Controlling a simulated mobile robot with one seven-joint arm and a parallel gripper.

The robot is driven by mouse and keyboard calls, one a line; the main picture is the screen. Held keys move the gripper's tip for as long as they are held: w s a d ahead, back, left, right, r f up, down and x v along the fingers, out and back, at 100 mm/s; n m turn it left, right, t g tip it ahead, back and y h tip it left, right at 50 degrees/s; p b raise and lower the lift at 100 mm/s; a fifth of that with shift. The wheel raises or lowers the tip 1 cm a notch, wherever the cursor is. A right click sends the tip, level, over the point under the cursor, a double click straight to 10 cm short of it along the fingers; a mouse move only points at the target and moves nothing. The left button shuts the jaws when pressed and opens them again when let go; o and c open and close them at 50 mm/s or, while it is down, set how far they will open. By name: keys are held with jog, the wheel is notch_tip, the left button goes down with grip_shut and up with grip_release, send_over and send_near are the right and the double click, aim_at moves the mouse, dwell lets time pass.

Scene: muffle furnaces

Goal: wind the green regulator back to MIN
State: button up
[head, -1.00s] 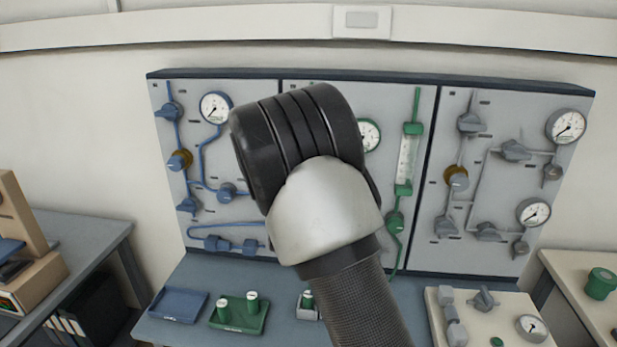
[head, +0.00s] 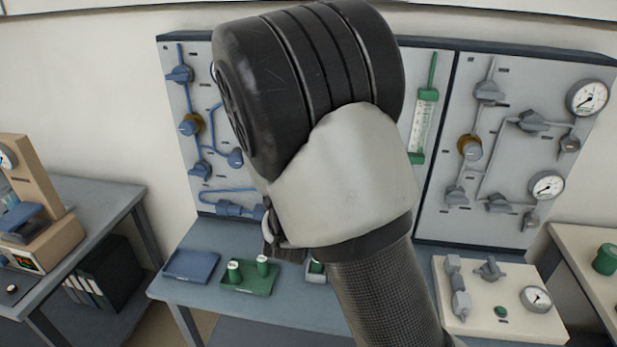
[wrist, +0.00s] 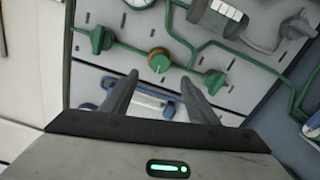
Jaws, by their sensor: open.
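The green regulator (wrist: 159,60) shows in the wrist view as a round green knob with a brass-coloured ring, on a green pipe on the grey panel. Its MIN mark and setting are too small to read. My gripper (wrist: 158,90) is open, its two dark fingers pointing toward the panel. The regulator appears just beyond the fingertips, between them in the picture and apart from them. In the head view my arm hides the regulator and most of the middle panel.
Green valve handles flank the regulator, left (wrist: 101,40) and right (wrist: 214,82). In the head view, a green-ended flow tube (head: 423,122) stands right of my arm. A blue tray (head: 191,266) and a green tray (head: 250,285) lie on the bench below.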

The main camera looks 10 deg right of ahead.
jog(key=v, duration=0.6)
jog(key=shift+s, duration=0.3)
jog(key=shift+a, duration=0.1)
jog(key=s+a+r+m+g+y+p, duration=0.2)
jog(key=s+r+m+g+y+p, duration=0.4)
jog(key=r+m+y, duration=0.25)
jog(key=s+d+r+m+g+h+p, duration=0.1)
jog(key=s+d+m, duration=0.3)
jog(key=s, duration=0.6)
jog(key=s+d+r+m+g+h+p, duration=0.1)
jog(key=s+d+r+m+g+h, duration=0.1)
jog(key=s, duration=0.8)
jog(key=d+r+m+g, duration=0.1)
jog(key=d+m+g, duration=0.1)
jog(key=shift+s+g, duration=0.25)
jog(key=shift+g, duration=0.05)
jog(key=shift+o, duration=0.3)
